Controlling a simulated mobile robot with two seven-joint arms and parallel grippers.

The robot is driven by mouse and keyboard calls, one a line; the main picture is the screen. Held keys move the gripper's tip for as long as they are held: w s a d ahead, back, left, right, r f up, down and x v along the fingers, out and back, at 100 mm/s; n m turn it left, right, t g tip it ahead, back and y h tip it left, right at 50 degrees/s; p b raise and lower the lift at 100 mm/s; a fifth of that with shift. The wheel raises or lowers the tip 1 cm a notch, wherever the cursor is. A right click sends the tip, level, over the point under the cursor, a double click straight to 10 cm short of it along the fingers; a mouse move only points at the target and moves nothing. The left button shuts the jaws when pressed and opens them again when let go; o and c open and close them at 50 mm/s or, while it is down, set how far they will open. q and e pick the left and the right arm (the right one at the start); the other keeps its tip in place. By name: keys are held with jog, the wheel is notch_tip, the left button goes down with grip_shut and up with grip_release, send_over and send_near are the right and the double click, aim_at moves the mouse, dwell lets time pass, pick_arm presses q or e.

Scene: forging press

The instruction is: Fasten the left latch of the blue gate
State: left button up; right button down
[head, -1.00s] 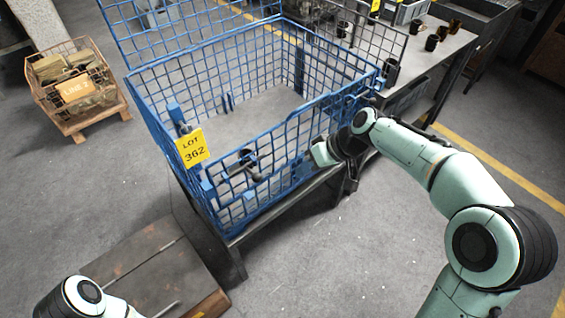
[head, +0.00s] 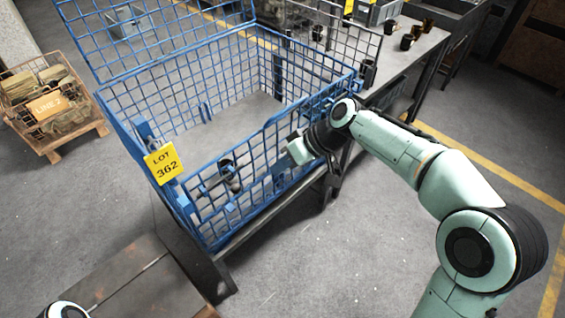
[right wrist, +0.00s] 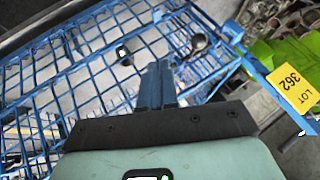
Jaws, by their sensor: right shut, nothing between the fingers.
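The blue gate (head: 250,185) is the mesh front panel of a blue wire cage, facing me. A dark lever-like fitting with a rounded end (head: 230,175) sits at its middle left; a dark round knob also shows in the right wrist view (right wrist: 198,42). I cannot tell whether the left latch is fastened. My right gripper (head: 284,165) is just outside the gate, right of the dark fitting. In the right wrist view its fingers (right wrist: 156,82) are together and empty, pointing at the mesh. My left gripper is out of view.
A yellow LOT 362 tag (head: 163,163) hangs at the cage's left front corner. A workbench (head: 425,50) with dark cups stands behind right. A dark metal plate (head: 125,280) lies front left.

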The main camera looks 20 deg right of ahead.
aim_at(237, 193)
jog(key=w+a+f, duration=0.1)
jog(key=a+f, duration=0.3)
jog(key=a, duration=0.3)
jog(key=shift+w, duration=0.2)
jog(key=shift+a, duration=0.2)
jog(key=shift+s+a, duration=0.25)
jog(key=shift+a, duration=0.45)
jog(key=shift+s+a, duration=0.3)
jog(key=shift+a, duration=0.4)
jog(key=shift+s+a, duration=0.25)
jog(key=shift+a, duration=0.45)
